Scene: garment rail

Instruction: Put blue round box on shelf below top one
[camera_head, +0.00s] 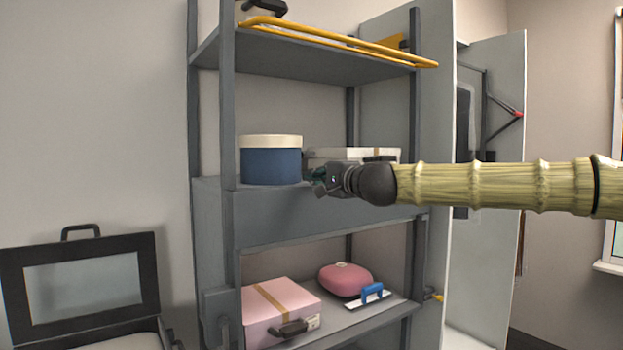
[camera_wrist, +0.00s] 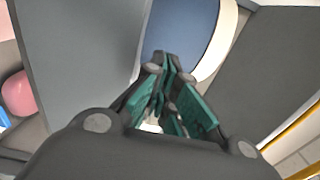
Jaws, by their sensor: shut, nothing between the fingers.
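The blue round box (camera_head: 271,163) with a cream lid stands upright on the shelf (camera_head: 330,212) below the top one (camera_head: 300,58), at its left end. It also shows in the wrist view (camera_wrist: 186,32), just beyond my fingertips. My gripper (camera_head: 318,183) is just right of the box at the shelf's front, shut and empty. In the wrist view my gripper (camera_wrist: 165,62) has its green finger pads close together, with the tips near the box's side. I cannot tell whether they touch it.
A white box (camera_head: 352,154) sits behind my gripper on the same shelf. A yellow rail (camera_head: 335,42) runs along the top shelf. Lower down are a pink case (camera_head: 280,310), a pink rounded box (camera_head: 345,279) and a blue-handled tool (camera_head: 371,293). An open black case (camera_head: 82,285) stands left.

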